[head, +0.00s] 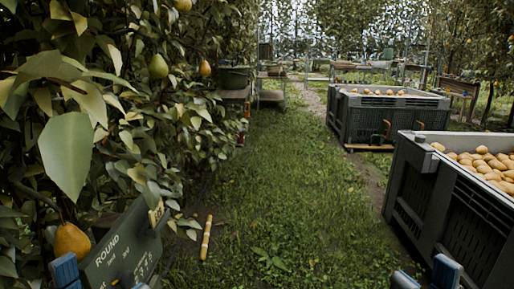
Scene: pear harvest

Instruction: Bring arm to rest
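My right gripper (426,276) shows at the bottom right edge. Its two blue fingertips stand apart with nothing visible between them. My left gripper (103,279) is at the bottom left corner, mostly cut off by the frame. One blue fingertip shows at the left edge of a dark green sign, and a sliver of blue shows further right at the frame's bottom. The fingertips are wide apart, and I see no fruit between them. The rest of both arms is out of view.
The dark sign (120,250) reads "ROUND". Leafy branches fill the left, with an orange pear (71,241) and a green pear (158,66). A near crate (410,185) and a far crate (385,101) hold fruit.

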